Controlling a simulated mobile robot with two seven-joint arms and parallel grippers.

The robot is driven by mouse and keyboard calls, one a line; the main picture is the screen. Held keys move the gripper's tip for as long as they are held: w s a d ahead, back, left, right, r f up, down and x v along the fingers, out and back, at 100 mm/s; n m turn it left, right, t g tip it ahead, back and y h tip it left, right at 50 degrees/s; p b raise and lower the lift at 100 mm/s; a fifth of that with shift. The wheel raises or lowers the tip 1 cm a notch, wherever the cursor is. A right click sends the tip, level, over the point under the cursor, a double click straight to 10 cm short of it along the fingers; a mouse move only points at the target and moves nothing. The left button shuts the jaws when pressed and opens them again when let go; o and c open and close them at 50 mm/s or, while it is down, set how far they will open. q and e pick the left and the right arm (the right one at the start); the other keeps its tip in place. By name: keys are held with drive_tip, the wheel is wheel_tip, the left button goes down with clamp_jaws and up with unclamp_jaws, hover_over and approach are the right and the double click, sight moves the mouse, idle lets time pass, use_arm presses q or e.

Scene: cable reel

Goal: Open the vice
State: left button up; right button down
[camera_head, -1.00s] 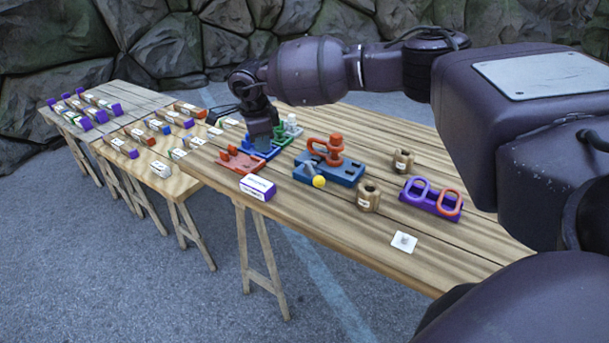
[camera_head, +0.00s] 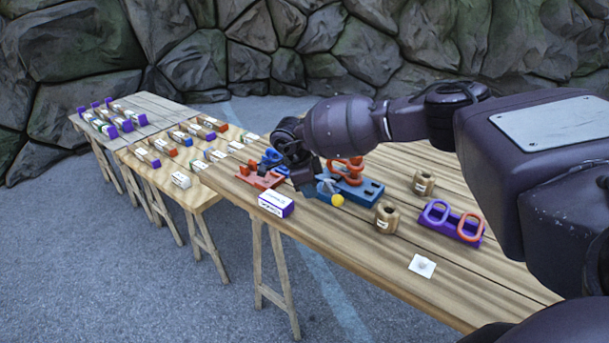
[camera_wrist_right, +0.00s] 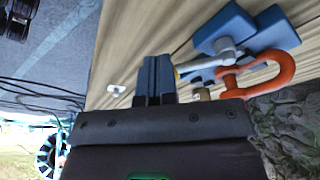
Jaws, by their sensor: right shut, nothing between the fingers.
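The blue fixture (camera_head: 366,187), which I take to be the vice, stands on the wooden table with orange looped parts (camera_head: 347,168) on it. A grey lever (camera_head: 326,187) with a yellow ball (camera_head: 337,200) is at its near left end. My right gripper (camera_head: 310,188) is shut and empty, pointing down just left of the lever and partly covering that end. In the right wrist view the closed fingers (camera_wrist_right: 153,75) are beside the grey lever (camera_wrist_right: 226,52) and the orange loop (camera_wrist_right: 262,74); I cannot tell whether they touch. My left gripper is out of view.
A red fixture (camera_head: 258,178) and a white-and-purple box (camera_head: 276,204) are left of the gripper. Two wooden spools (camera_head: 386,217) and a purple holder with loops (camera_head: 451,222) stand to the right. A white card (camera_head: 422,266) lies near the front edge, with bare table around it.

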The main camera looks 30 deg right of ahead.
sight(332, 192)
drive_tip(key=d, duration=0.1)
drive_tip(key=s+d, duration=0.1)
drive_tip(key=d, duration=0.1)
drive_tip(key=shift+s+f+p, duration=0.25)
drive_tip(key=shift+f+p, duration=0.05)
drive_tip(key=shift+f, duration=0.1)
drive_tip(key=shift+s+d+f, duration=0.15)
drive_tip(key=shift+d, duration=0.15)
drive_tip(key=shift+s+d+n, duration=0.2)
drive_tip(key=shift+d+n, duration=0.05)
drive_tip(key=shift+n, duration=0.15)
